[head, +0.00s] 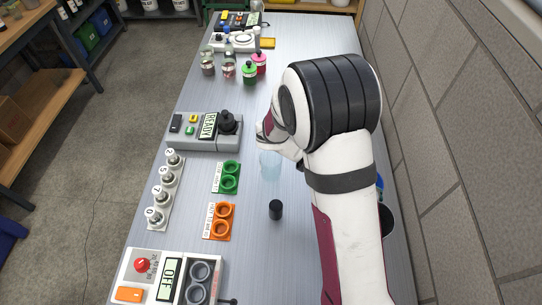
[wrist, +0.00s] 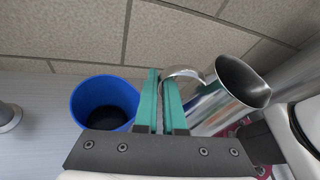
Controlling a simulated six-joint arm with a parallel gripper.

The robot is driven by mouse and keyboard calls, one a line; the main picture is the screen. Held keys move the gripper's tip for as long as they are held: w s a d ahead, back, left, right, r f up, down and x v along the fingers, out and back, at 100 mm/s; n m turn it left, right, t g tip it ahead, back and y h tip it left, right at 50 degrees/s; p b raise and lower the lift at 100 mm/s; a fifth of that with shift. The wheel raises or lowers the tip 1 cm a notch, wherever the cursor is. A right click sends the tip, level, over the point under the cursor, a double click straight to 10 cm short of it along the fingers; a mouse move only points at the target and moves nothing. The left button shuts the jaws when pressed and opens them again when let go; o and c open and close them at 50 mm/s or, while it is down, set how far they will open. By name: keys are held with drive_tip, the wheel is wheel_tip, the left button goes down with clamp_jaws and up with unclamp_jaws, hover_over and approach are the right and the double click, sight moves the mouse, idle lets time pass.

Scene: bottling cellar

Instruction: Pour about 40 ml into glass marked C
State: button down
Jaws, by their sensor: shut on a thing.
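My gripper (wrist: 160,78) has teal fingers and is shut on the curved handle of a shiny metal jug (wrist: 212,112). In the wrist view the jug's open mouth points to the upper right and it looks tilted in the picture; no liquid shows coming from it. A pale, clear glass (head: 269,164) stands on the bench just below my wrist there. I cannot read any mark on it, so I cannot tell whether it is glass C.
A blue container (wrist: 102,104) with a dark inside stands near the wall. A small black cylinder (head: 276,209), green (head: 227,177) and orange (head: 219,221) ring holders and a grey device reading READY (head: 208,125) are on the bench. Several lidded jars (head: 249,74) stand farther back.

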drive_tip(key=s+f+m+g+y, duration=0.1)
drive_tip(key=s+m+g, duration=0.1)
drive_tip(key=s+a+f+m+g+y, duration=0.1)
drive_tip(key=s+m+g+y, duration=0.1)
drive_tip(key=s+a+f+m+g+y, duration=0.1)
drive_tip(key=s+f+m+g, duration=0.1)
drive_tip(key=shift+a+m, duration=0.2)
drive_tip(key=shift+m, duration=0.2)
drive_tip(key=s+a+f+m+g+y, duration=0.25)
drive_tip(key=s+a+m+y, duration=0.3)
drive_tip(key=m+y, duration=0.4)
drive_tip(key=w+a+r+m+t+y, duration=0.1)
drive_tip(key=w+a+m+t+y, duration=0.3)
drive_tip(key=a+m+t+y, duration=0.5)
drive_tip(key=m+t+y, duration=0.2)
drive_tip(key=m+y, duration=0.1)
drive_tip(key=m, duration=0.3)
drive_tip(key=shift+w+a+r+y, duration=0.15)
drive_tip(key=shift+w+r+y, duration=0.1)
drive_tip(key=shift+r+y, duration=0.1)
